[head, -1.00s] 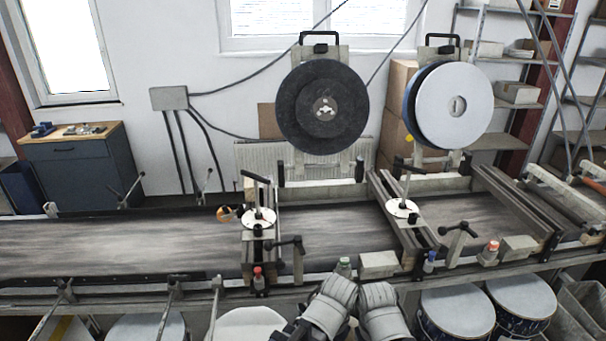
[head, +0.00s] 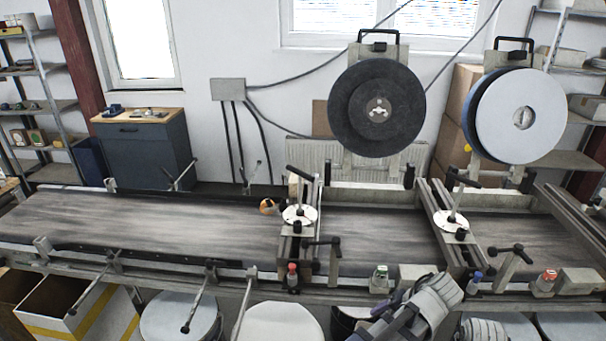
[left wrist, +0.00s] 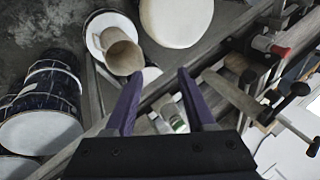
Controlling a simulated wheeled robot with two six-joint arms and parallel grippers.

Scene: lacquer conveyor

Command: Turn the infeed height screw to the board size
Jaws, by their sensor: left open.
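Two height screws with black T-handles and white dials show in the head view. The left one (head: 299,214) stands over the belt on the left cross-beam, the right one (head: 451,222) on the right cross-beam. I cannot tell which is the infeed one, and no dial reading is legible. My left gripper (left wrist: 156,76) shows its two purple fingers apart and empty in the left wrist view, over the conveyor's front edge and the floor. It touches no screw. In the head view, grey arm parts of mine are at the bottom, with no fingertips visible. My right gripper is not in view.
The conveyor belt (head: 150,228) runs across the head view. Two large discs (head: 376,108) (head: 521,116) stand behind. Drums (head: 180,315) and a cardboard box (head: 65,303) are below.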

